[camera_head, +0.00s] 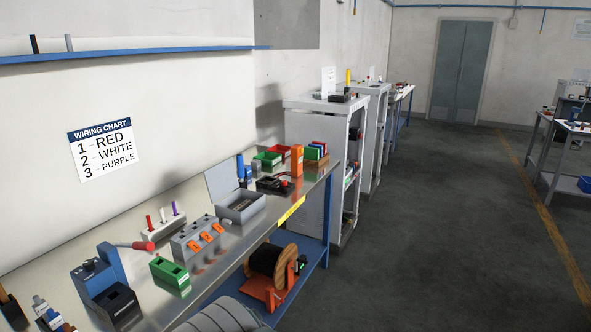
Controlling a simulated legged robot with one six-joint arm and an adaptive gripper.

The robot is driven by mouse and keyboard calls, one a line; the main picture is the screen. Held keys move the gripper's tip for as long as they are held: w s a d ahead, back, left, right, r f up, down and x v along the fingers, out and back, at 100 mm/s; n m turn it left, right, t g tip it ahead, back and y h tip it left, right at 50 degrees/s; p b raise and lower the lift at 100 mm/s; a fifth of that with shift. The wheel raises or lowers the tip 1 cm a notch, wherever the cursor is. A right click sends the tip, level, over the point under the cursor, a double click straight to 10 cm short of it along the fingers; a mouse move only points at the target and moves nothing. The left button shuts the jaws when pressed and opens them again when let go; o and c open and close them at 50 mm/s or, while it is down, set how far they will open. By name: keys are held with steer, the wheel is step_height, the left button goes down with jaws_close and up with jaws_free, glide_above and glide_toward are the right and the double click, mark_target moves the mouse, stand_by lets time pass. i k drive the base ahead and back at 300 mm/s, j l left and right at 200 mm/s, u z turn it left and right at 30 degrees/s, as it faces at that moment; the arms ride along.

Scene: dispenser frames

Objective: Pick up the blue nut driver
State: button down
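I cannot pick out the blue nut driver for certain. A small cluster of tools (52,318) with grey and blue parts stands at the bottom left of the bench, partly cut off by the frame edge. A blue upright thing (240,167) stands behind the open grey box farther along the bench; it is too small to name. My gripper is not in view. A grey rounded form at the bottom middle looks like part of my own body.
A cable spool (272,262) sits below. Open floor (450,220) lies to the right.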

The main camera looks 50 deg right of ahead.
mark_target(239, 160)
steer(key=j+z, duration=0.15)
steer(key=z, duration=0.35)
steer(key=j+z, duration=0.15)
steer(key=z, duration=0.3)
steer(key=j+z, duration=0.2)
steer(key=z, duration=0.3)
steer(key=j, duration=0.4)
steer(key=k+j+z, duration=0.1)
steer(key=j, duration=0.35)
steer(key=i+l, duration=0.8)
steer(key=i, duration=0.25)
steer(key=i+l, duration=0.4)
steer(key=i+l+z, duration=0.1)
steer(key=i+l, duration=0.25)
steer(key=i, duration=0.3)
steer(key=i+l, duration=0.35)
steer(key=i, duration=0.2)
